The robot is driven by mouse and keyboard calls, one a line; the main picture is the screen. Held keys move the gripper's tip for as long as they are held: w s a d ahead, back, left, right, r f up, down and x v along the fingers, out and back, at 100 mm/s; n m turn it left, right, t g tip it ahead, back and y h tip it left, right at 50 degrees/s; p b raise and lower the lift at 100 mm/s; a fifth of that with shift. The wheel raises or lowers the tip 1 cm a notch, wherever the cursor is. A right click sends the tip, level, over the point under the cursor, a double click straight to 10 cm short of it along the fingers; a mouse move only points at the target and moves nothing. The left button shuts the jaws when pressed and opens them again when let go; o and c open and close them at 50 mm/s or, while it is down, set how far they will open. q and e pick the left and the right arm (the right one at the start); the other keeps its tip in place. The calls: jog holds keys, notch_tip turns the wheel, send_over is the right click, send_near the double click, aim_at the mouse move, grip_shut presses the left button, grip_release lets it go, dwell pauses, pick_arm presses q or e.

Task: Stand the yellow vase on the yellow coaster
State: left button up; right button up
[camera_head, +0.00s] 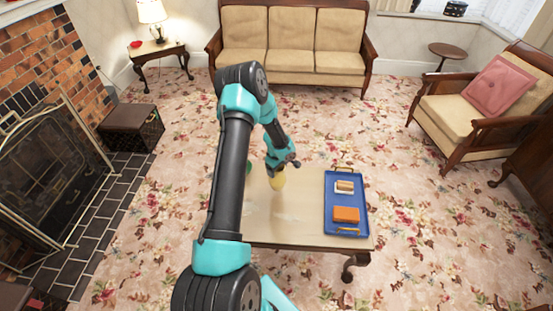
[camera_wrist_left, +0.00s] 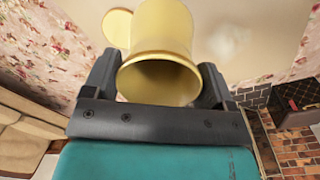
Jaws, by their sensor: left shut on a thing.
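The yellow vase (camera_wrist_left: 160,50) is between the two fingers of my left gripper (camera_wrist_left: 158,84) in the left wrist view, with its open mouth toward the camera. My left gripper is shut on it. In the head view the vase (camera_head: 277,182) shows just below my left gripper (camera_head: 276,170), over the low table; I cannot tell whether it touches the top. The yellow coaster (camera_wrist_left: 117,28), a flat round disc, lies beside the vase in the left wrist view, partly covered by it. I cannot make out the coaster in the head view. My right gripper is not in view.
The low table (camera_head: 285,225) bears a blue tray (camera_head: 344,190) on its right, holding an orange block (camera_head: 346,214) and a whitish item (camera_head: 344,187). A green thing (camera_head: 249,164) shows partly behind my arm. The table's front middle is clear.

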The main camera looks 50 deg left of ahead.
pick_arm(q)
jog(key=w+a, duration=0.6)
jog(key=a, duration=0.1)
jog(key=shift+w+a+f, duration=0.3)
jog(key=shift+w+f, duration=0.05)
jog(key=shift+f, duration=0.1)
jog(key=shift+w+a+f, duration=0.1)
jog(key=shift+f, duration=0.8)
jog(key=shift+w+a+f, duration=0.1)
jog(key=shift+f, duration=0.9)
jog(key=o, duration=1.4)
jog(key=r, duration=1.2)
jog(key=shift+s+r, duration=0.1)
jog(key=shift+s, duration=0.2)
